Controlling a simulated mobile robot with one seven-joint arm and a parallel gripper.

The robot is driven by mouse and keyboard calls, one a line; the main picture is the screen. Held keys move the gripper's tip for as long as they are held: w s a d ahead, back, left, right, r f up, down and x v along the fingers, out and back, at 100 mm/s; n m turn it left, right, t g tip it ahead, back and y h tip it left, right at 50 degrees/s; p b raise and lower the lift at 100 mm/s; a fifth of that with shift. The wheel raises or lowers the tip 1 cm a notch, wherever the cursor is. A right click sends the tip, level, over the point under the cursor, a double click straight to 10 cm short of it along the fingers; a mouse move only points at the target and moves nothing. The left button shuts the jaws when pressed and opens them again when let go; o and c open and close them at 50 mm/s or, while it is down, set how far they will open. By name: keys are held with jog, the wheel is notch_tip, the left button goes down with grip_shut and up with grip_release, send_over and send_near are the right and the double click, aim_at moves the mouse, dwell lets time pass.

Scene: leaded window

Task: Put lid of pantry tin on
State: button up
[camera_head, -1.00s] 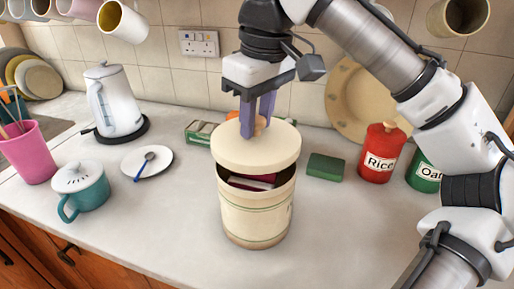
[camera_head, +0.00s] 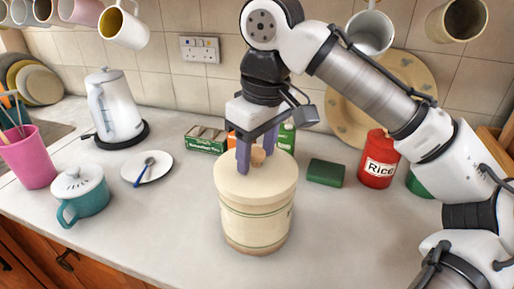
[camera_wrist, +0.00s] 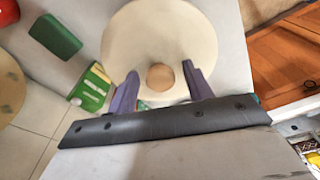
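The cream pantry tin (camera_head: 256,222) with green bands stands upright on the worktop. Its round cream lid (camera_head: 238,184) sits level on the tin's top and no opening shows. The lid's wooden knob (camera_head: 258,157) stands between my gripper's purple fingers (camera_head: 256,158). In the wrist view the knob (camera_wrist: 160,77) has a clear gap on each side to the fingers of my gripper (camera_wrist: 164,72), so the gripper is open around it. The lid (camera_wrist: 160,35) also shows there, beyond the fingertips.
A green block (camera_head: 325,172) and a red Rice tin (camera_head: 378,160) stand right of the pantry tin. Small cartons (camera_head: 206,139) are behind it. A plate with a spoon (camera_head: 147,167), a teal lidded mug (camera_head: 80,192) and a kettle (camera_head: 115,105) are left. The front worktop is clear.

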aim_at(264, 169)
notch_tip(264, 169, up, 12)
jog(key=s+d, duration=0.1)
jog(key=shift+p, duration=0.45)
